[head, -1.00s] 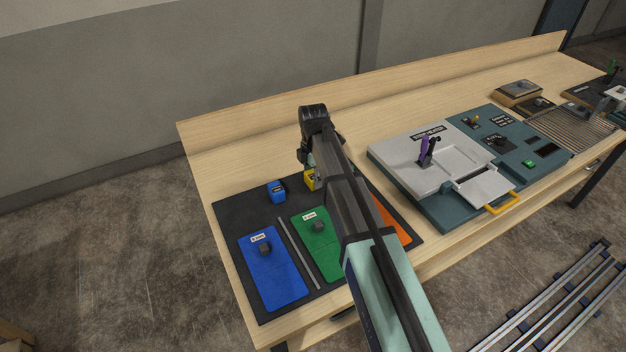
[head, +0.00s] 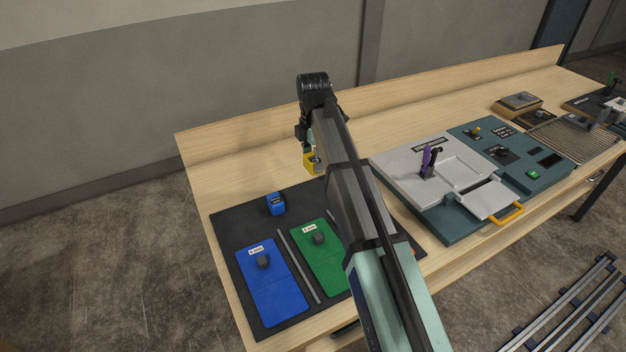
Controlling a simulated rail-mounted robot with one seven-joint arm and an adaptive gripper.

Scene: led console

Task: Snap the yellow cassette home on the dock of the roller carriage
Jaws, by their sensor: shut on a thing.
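The yellow cassette (head: 311,161) is a small block held in my gripper (head: 311,149), raised above the back edge of the black mat. My gripper points down and is shut on it; my arm hides part of the fingers. The teal console (head: 484,140) with a light grey panel stands to the right, with a purple lever (head: 428,162) and a grey tray with a yellow handle (head: 506,213) at its front. I cannot tell which part is the roller carriage or its dock.
A blue block (head: 275,204) stands on the black mat (head: 228,226), behind a blue plate (head: 268,288) and a green plate (head: 313,262) with dark knobs. A ribbed board (head: 565,134) lies farther right. The bench is bare behind the mat.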

